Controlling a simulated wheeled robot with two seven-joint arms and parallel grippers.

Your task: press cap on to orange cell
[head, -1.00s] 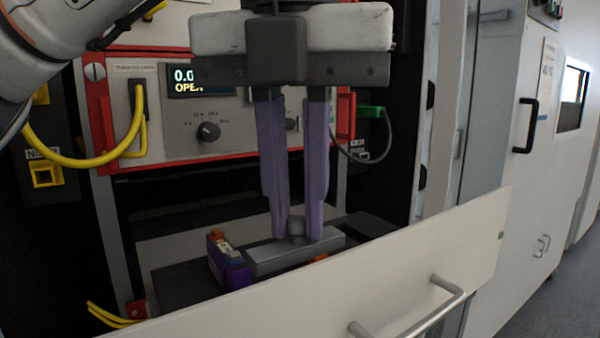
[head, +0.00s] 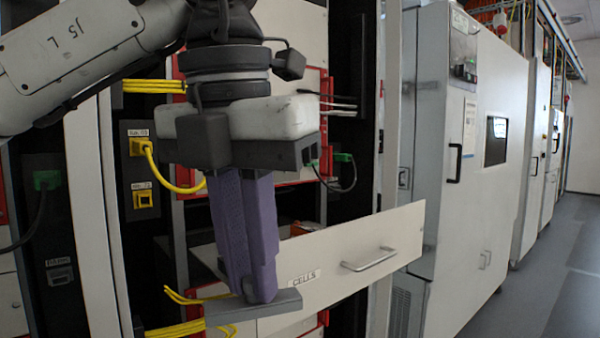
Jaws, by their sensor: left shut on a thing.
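My left gripper (head: 258,296) points down with its long purple fingers shut on the small knob of a grey bar-shaped cap (head: 222,312). The cap hangs level in front of the open drawer (head: 345,262), at its left end, and clear of the drawer's inside. A small orange part (head: 303,229) shows just above the drawer's front panel, probably on a cell inside. The rest of the drawer's contents are hidden by the panel and my gripper. My right gripper is not in view.
The drawer front has a metal handle (head: 368,260) and a CELLS label. Yellow cables (head: 178,329) run close to the cap's left end. White cabinets (head: 450,180) stand to the right, with open grey floor (head: 545,290) beyond.

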